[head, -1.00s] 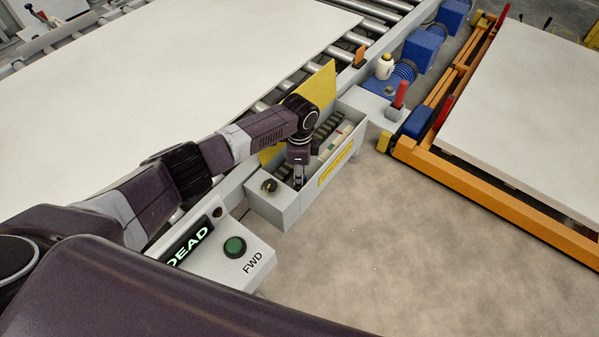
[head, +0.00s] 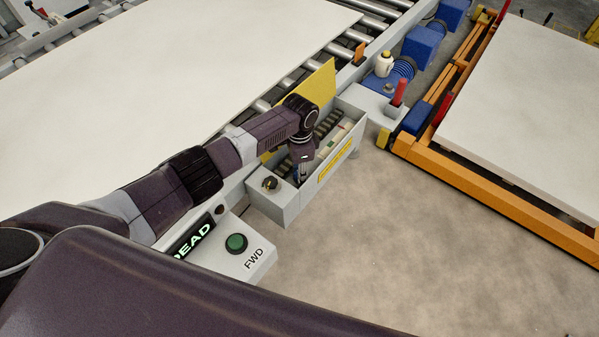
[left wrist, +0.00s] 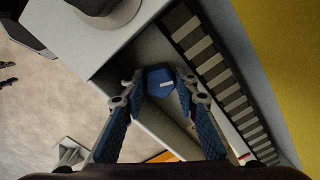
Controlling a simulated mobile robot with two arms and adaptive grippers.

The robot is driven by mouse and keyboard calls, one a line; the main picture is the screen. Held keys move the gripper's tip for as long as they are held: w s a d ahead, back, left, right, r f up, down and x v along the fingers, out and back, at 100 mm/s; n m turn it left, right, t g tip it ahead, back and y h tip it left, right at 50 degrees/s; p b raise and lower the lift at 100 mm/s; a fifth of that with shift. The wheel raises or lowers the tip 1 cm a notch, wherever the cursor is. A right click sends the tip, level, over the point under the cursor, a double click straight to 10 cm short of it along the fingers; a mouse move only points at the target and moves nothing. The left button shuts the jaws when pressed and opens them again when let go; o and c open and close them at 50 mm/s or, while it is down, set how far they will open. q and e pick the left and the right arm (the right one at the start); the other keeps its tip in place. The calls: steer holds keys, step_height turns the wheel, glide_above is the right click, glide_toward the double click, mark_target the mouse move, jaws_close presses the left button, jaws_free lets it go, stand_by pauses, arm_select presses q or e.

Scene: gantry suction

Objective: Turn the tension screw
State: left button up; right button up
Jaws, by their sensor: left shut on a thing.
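The tension screw (left wrist: 160,81) shows in the left wrist view as a blue, faceted head with a white line across it. It sits in the grey box (head: 281,211) beside the roller conveyor. My left gripper (left wrist: 161,88) has its fingertips on either side of the head and is shut on it. In the head view my left gripper (head: 299,178) points down into the box, and the screw is hidden behind it. My right gripper is not in view.
A round knob (head: 270,184) stands on the box's near end. A toothed strip (left wrist: 214,77) runs alongside the screw. A yellow plate (head: 318,91) rises behind the box. A panel with a green FWD button (head: 236,243) lies nearer.

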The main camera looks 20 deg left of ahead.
arm_select(q)
steer(key=shift+w+r, duration=0.1)
steer(key=o, duration=1)
steer(key=shift+o, duration=0.7)
